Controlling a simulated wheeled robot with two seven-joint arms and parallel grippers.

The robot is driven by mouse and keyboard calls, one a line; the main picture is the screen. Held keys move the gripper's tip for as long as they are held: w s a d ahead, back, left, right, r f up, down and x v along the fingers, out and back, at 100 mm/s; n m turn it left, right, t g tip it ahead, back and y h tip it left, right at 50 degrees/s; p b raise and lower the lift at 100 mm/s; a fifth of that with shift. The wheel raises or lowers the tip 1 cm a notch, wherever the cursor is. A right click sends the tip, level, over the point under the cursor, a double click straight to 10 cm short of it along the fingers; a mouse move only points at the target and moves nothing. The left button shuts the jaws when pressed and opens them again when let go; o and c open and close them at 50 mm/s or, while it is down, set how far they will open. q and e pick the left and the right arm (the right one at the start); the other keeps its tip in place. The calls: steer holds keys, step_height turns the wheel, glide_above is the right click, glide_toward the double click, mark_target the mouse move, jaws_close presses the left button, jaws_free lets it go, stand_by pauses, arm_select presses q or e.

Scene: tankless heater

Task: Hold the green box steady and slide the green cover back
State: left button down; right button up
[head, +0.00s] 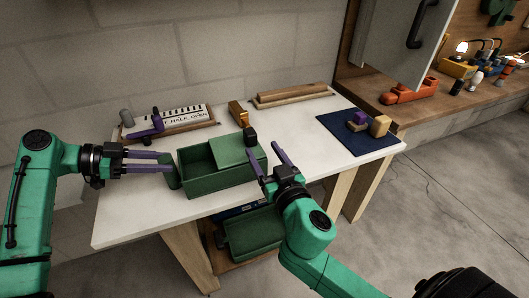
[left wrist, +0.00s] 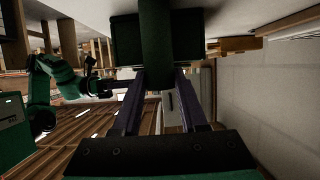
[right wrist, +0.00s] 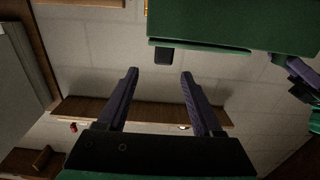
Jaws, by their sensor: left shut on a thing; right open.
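The green box (head: 215,185) sits on the white table, its left part open. The green cover (head: 235,150) lies over its right part, with a black knob (head: 250,134) at the right end. My left gripper (head: 168,163) is shut on the box's green end tab (head: 172,178); the tab fills the jaws in the left wrist view (left wrist: 157,50). My right gripper (head: 265,150) is open and empty just right of the box. In the right wrist view the knob (right wrist: 164,55) is beyond the fingertips, apart from them, beside the green box (right wrist: 250,28).
A blue mat (head: 350,138) with small blocks lies right. Another green box (head: 252,235) sits on the lower shelf.

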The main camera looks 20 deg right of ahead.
stand_by(0.3)
arm_select(q)
steer(key=shift+c, duration=1.8)
jaws_free()
steer(key=v, duration=1.2)
steer(key=shift+f, duration=0.1)
